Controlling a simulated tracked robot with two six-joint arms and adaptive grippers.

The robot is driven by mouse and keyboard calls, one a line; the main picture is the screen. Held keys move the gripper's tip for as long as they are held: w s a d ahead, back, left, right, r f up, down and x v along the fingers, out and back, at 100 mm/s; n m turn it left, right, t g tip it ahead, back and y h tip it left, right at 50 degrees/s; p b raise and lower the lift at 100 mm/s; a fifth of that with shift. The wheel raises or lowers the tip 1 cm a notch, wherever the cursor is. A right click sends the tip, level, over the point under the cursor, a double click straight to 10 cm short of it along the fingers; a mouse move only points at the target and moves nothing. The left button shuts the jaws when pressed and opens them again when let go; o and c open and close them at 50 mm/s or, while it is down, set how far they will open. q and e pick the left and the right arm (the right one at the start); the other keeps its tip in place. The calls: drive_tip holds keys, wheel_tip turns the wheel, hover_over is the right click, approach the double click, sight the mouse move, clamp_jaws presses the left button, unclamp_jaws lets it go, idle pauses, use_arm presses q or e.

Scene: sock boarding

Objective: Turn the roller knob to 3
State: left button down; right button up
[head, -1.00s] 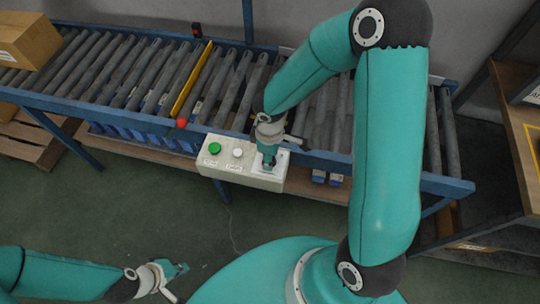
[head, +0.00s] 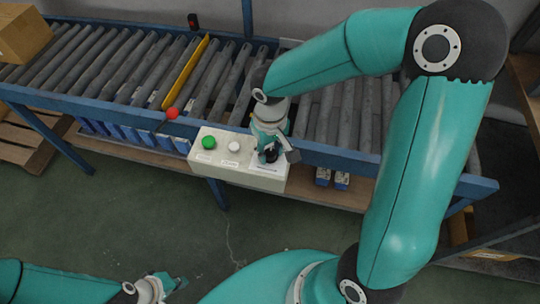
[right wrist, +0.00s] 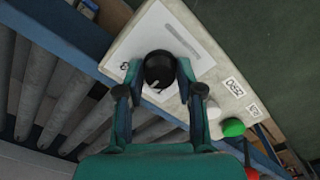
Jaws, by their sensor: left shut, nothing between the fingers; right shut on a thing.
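The roller knob (right wrist: 159,68) is black and round with a pale pointer mark. It sits on a white label plate on the cream control box (head: 215,170). My right gripper (right wrist: 159,74) is shut on the knob, one finger on each side of it. In the head view my right gripper (head: 270,154) comes down over the right end of the box, and the knob is mostly hidden below it. The number at the pointer is too small to read. My left gripper (head: 174,283) is shut and empty, low at the left, far from the box.
A green button (head: 208,142) and a white button (head: 235,146) sit left of the knob.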

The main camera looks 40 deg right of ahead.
sight(270, 152)
drive_tip(key=m+b, duration=0.3)
drive_tip(key=m, duration=0.1)
drive_tip(key=shift+f+m, duration=0.15)
drive_tip(key=shift+m, duration=0.15)
drive_tip(key=m+b, duration=0.2)
drive_tip(key=m, duration=0.2)
drive_tip(key=shift+a, duration=0.1)
drive_tip(key=shift+m, duration=0.3)
drive_tip(key=o, duration=1.2)
drive_tip(key=shift+c, duration=0.2)
drive_tip(key=shift+r, duration=0.25)
wheel_tip(270, 152, up, 12)
drive_tip(key=shift+f, duration=0.15)
